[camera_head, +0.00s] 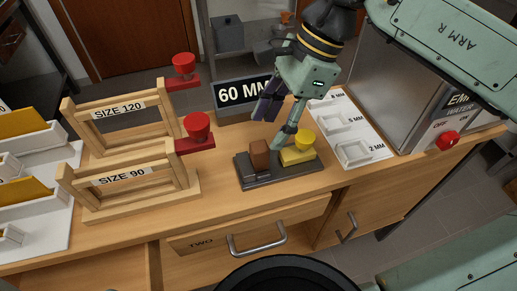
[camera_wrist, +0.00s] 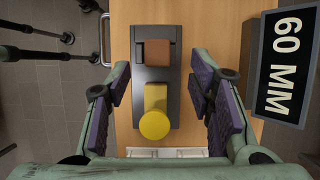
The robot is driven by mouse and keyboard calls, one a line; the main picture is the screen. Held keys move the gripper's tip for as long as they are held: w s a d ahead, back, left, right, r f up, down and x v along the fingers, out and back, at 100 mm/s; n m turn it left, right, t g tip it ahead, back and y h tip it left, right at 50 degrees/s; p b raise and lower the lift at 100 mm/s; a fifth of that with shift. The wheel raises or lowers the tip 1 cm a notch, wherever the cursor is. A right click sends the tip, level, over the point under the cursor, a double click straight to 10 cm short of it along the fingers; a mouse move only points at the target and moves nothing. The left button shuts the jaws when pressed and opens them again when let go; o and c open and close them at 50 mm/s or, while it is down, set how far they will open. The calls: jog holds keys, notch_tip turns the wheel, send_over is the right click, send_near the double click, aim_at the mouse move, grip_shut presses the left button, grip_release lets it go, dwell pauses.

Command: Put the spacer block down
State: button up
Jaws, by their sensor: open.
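A dark grey fixture (camera_head: 262,181) stands on the wooden bench, with a brown block (camera_head: 260,155) at its left and a yellow piece with a round knob (camera_head: 303,141) at its right. In the wrist view the brown block (camera_wrist: 157,54) sits at the top of the fixture (camera_wrist: 155,75) and the yellow knob (camera_wrist: 155,125) is below it. No part is labelled as the spacer block, so I cannot tell for certain which it is. My gripper (camera_head: 276,122) is open above the fixture. In the wrist view its fingers (camera_wrist: 160,90) are on either side of the fixture, with nothing held between them.
A white tray (camera_head: 377,152) with recesses marked in MM lies right of the fixture. A sign (camera_head: 243,92) reading 60 MM stands behind. Wooden racks marked SIZE 120 (camera_head: 118,111) and SIZE 90 (camera_head: 122,174), with red cups, stand left. A metal cabinet has a red button (camera_head: 447,141).

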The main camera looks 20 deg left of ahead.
aim_at(261, 146)
jog(key=p+x, duration=0.1)
jog(key=x, duration=0.2)
jog(key=p+x, duration=0.1)
jog(key=x, duration=0.2)
jog(key=shift+s+a+f, duration=0.15)
jog(key=shift+s, duration=0.15)
jog(key=shift+c, duration=0.2)
grip_shut()
